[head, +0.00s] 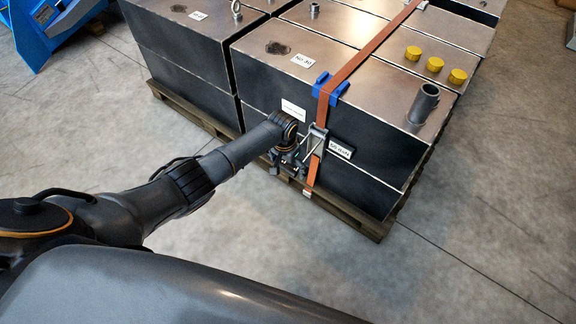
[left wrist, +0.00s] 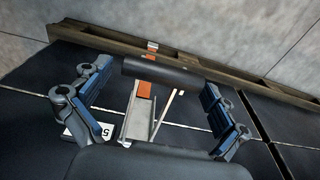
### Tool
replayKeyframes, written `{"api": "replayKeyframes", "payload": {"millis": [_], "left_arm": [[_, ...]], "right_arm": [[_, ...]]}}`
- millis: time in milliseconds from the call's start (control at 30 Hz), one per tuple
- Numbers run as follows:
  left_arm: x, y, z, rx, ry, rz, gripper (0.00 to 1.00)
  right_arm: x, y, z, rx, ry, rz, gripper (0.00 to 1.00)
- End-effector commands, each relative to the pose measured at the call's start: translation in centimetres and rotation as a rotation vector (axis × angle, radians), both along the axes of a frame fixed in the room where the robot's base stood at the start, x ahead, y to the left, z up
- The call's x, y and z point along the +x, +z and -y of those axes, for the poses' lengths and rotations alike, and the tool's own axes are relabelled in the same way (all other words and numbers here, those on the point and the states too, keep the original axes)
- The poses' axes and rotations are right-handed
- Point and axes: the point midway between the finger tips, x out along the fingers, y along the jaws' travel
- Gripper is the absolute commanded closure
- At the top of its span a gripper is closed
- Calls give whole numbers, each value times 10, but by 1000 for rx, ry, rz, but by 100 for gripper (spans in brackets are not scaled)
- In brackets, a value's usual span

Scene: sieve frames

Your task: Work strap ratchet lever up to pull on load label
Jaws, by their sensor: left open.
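The orange strap (head: 356,62) runs over the load and down its front side. The metal ratchet (head: 314,143) sits on the strap at the front face, and in the left wrist view its frame (left wrist: 139,116) shows with a dark cylindrical handle (left wrist: 165,74) across it. A white label (head: 340,148) with lettering too small to read sits just right of the ratchet. My left gripper (head: 288,163) is close beside the ratchet, left of it. In the left wrist view the left gripper (left wrist: 157,77) is open, fingers on either side of the handle, with gaps. The right gripper is not in view.
Dark metal boxes (head: 290,150) stand on a wooden pallet (head: 348,213). Blue edge protectors (head: 331,89) sit under the strap at the top edge. Another white label (head: 293,109) is left of the strap. Yellow caps (head: 435,64) and a pipe stub (head: 423,104) stand on top. The concrete floor in front is clear.

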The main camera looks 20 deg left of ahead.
Motion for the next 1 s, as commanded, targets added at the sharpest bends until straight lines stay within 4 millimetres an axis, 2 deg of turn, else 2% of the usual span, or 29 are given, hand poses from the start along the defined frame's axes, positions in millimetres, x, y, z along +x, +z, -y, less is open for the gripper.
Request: {"api": "replayKeyframes", "payload": {"millis": [200, 367, 467, 800, 1000], "left_arm": [[-1, 0, -1, 1, 0, -1, 2], [-1, 11, -1, 0, 0, 0, 2], [-3, 25, -2, 2, -2, 2, 2], [-9, 94, -3, -1, -1, 3, 2], [-12, 115, -4, 1, 0, 0, 2]], "right_arm": [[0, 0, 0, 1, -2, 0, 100], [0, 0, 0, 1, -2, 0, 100], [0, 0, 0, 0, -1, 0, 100], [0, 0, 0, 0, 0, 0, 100], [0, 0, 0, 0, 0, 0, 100]]}}
